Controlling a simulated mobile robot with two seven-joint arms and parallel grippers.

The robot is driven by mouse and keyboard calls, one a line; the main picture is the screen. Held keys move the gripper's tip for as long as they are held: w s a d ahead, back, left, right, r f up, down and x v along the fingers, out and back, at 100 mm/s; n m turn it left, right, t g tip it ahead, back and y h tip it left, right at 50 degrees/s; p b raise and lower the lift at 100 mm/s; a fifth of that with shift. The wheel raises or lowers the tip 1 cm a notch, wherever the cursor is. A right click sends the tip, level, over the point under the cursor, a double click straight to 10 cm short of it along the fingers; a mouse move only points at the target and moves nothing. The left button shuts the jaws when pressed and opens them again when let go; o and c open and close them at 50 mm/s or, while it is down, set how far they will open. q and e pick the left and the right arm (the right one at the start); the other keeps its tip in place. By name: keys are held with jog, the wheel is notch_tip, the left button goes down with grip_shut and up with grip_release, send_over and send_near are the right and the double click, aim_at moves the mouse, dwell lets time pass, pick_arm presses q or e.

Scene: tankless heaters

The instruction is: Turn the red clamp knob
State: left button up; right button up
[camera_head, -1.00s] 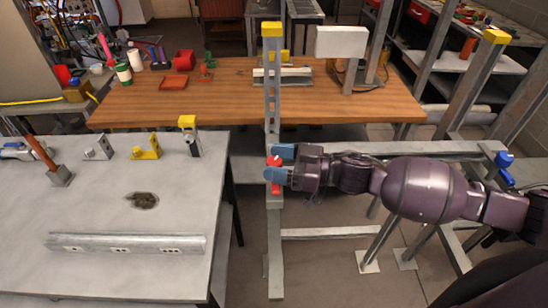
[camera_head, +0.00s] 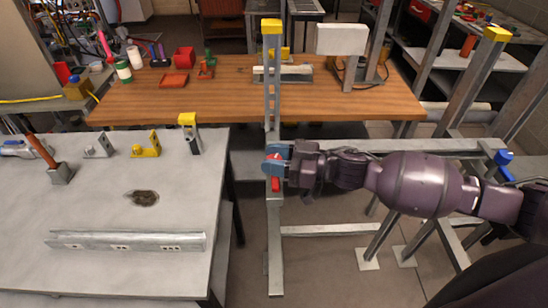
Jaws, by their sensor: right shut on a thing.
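The red clamp knob (camera_head: 276,184) is on the upright grey metal post (camera_head: 276,235) in the middle of the head view. My right gripper (camera_head: 273,162) comes in from the right, and its blue fingers are closed around the knob. The fingers hide part of the knob; red shows below and between them. My left gripper is not in the head view.
A grey table (camera_head: 100,210) stands at the left with a metal rail (camera_head: 126,241) and several brackets. A wooden workbench (camera_head: 230,105) stands behind the post. A blue knob (camera_head: 504,160) is on the frame at the right.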

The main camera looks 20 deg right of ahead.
jog(key=shift+g, duration=0.3)
jog(key=n+g+y, duration=0.1)
jog(key=n+g, duration=0.1)
jog(key=g, duration=0.1)
jog(key=n+g+y, duration=0.1)
jog(key=n+g, duration=0.1)
jog(key=g, duration=0.1)
jog(key=shift+w+n+g, duration=0.1)
jog(key=shift+n+g, duration=0.2)
jog(key=shift+n, duration=0.1)
jog(key=n+g+b, duration=0.1)
jog(key=n+g, duration=0.1)
jog(key=g, duration=0.1)
jog(key=n+g+b, duration=0.1)
jog(key=g, duration=0.1)
jog(key=shift+n+g, duration=0.3)
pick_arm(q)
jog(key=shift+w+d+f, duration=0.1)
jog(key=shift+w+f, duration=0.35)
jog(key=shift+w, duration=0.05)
pick_arm(e)
jog(key=shift+g, duration=0.3)
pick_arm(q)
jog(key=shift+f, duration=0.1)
pick_arm(e)
jog(key=shift+n+g+h, duration=0.3)
jog(key=shift+n, duration=0.1)
jog(key=o, duration=0.9)
jog(key=shift+r, duration=0.1)
